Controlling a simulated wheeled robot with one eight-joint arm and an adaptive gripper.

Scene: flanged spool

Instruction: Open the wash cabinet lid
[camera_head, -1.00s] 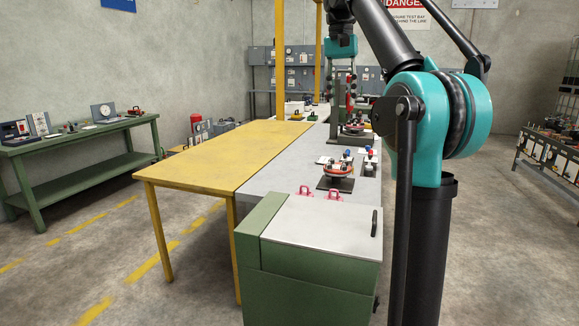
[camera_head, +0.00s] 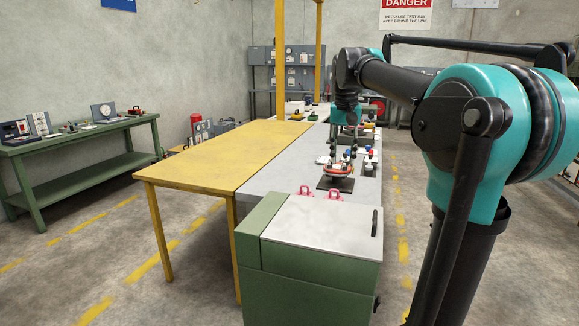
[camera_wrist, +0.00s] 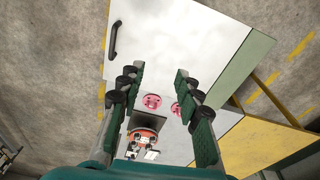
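The wash cabinet (camera_head: 310,285) is a green box in the foreground of the head view. Its pale grey lid (camera_head: 320,222) lies shut and flat, with a black bar handle (camera_head: 374,223) near its right edge. In the wrist view the lid (camera_wrist: 175,45) fills the top middle, and the handle (camera_wrist: 113,40) is at its upper left. My gripper (camera_head: 344,158) appears beyond the cabinet in the head view, pointing down. In the wrist view my gripper (camera_wrist: 158,76) has its two fingers wide apart with nothing between them. It is clear of the handle.
Behind is a grey bench (camera_head: 280,178) with an orange-rimmed part on a dark stand (camera_head: 337,183). A yellow table (camera_head: 215,160) adjoins on the left. Floor right of the cabinet is open.

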